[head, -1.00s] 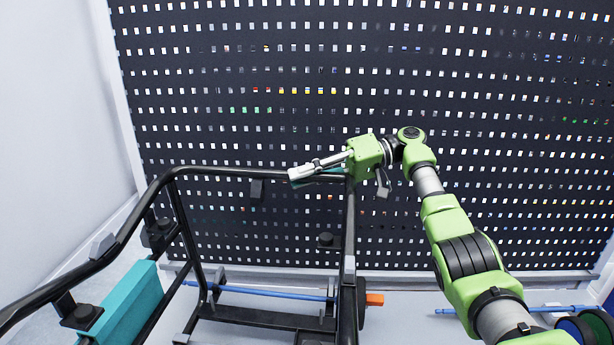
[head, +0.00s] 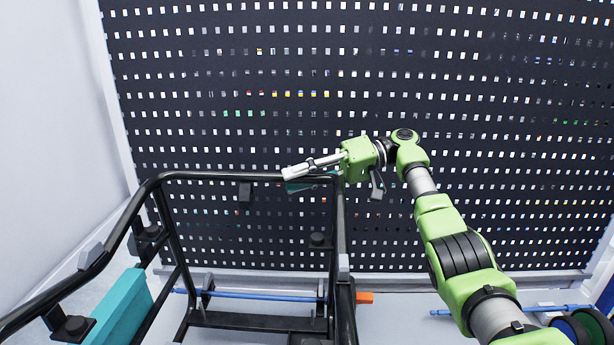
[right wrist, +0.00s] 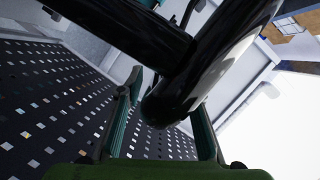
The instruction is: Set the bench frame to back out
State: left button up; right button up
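The bench frame (head: 228,176) appears to be the black tubular frame at left and centre in the head view. Its top rail runs across to a post below my right gripper. My right gripper (head: 333,182) is at the rail's right corner, its fingers spread to either side. In the right wrist view, the frame's rounded black tube (right wrist: 180,95) lies between the teal-padded fingers of my right gripper (right wrist: 165,112). A gap shows beside the left finger; contact at the right one is unclear. My left gripper is out of view.
A black perforated panel (head: 480,110) stands behind the frame. A teal block (head: 118,308) is at the frame's left side. An orange piece (head: 364,298) and a blue rod (head: 265,296) lie low near the frame. A white wall (head: 50,120) is at left.

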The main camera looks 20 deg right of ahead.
jog(key=v, duration=0.7)
dwell(0.3)
